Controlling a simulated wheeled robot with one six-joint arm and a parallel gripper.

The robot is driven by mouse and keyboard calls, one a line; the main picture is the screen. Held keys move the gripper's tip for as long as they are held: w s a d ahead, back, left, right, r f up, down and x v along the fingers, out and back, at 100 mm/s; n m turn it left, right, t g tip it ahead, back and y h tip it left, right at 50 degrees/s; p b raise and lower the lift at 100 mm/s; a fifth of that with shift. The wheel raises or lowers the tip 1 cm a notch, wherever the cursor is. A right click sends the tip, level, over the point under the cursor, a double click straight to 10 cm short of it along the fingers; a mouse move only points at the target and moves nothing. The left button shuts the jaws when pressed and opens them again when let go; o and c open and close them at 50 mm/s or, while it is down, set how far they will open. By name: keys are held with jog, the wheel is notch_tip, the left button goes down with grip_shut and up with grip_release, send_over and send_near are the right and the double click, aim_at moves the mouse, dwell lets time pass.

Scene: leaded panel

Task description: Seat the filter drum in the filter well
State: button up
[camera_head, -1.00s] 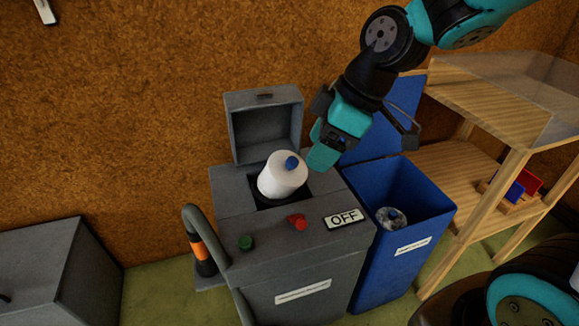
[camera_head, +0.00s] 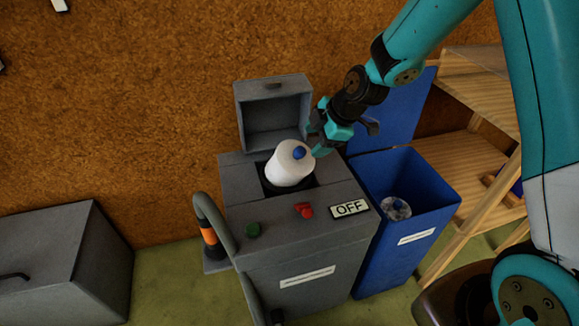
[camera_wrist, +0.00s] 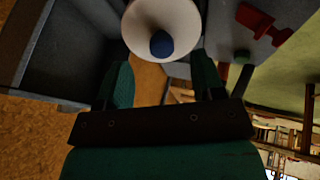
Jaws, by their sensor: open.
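The white filter drum (camera_head: 289,164) with a blue knob (camera_head: 299,153) stands tilted in the dark filter well (camera_head: 268,188) on top of the grey machine. Its lower part is hidden inside the well. My gripper (camera_head: 318,150) is open and empty, just to the right of the drum's top. In the wrist view the drum (camera_wrist: 160,22) lies beyond the gripper (camera_wrist: 163,78), its knob facing the fingers, which are apart with nothing between them. I cannot tell whether a finger touches the drum.
The machine's lid (camera_head: 272,112) stands open behind the well. A green button (camera_head: 253,230), a red switch (camera_head: 304,210) and an OFF sign (camera_head: 350,208) are on its top. A blue bin (camera_head: 410,205) holding a used-looking drum (camera_head: 396,208) stands at right, beside a wooden shelf (camera_head: 465,165).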

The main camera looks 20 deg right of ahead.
aim_at(303, 150)
jog(key=x, duration=0.5)
jog(key=shift+w+a+f, duration=0.1)
jog(key=shift+a+f, duration=0.15)
jog(key=shift+a, duration=0.25)
grip_shut()
